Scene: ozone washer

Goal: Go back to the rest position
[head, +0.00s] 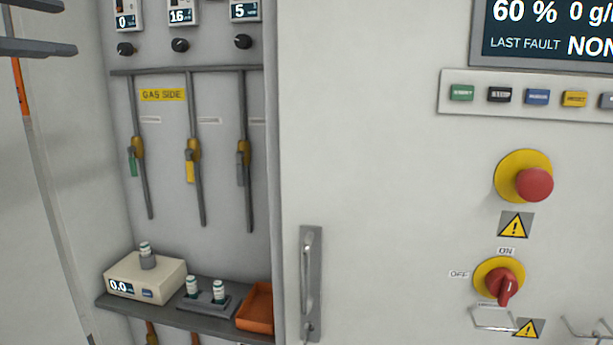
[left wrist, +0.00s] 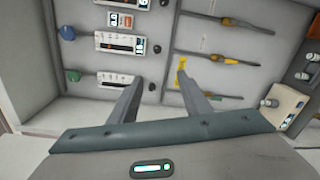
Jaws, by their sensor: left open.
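My left gripper (head: 68,29) is at the top left of the head view, with two dark fingers spread apart and nothing between them. In the left wrist view my left gripper (left wrist: 161,74) is also open and empty, pointing toward the panel of gauges and valves. In the head view the yellow-handled valve (head: 190,165) is on the middle pipe, well right of the gripper. My right gripper is in neither view.
The open bay has a shelf (head: 185,312) with a cream analyzer (head: 146,276), vials (head: 192,286) in a dark holder and an orange tray (head: 256,306). The cabinet door handle (head: 311,283), red emergency button (head: 534,185) and red rotary switch (head: 503,286) stick out at right.

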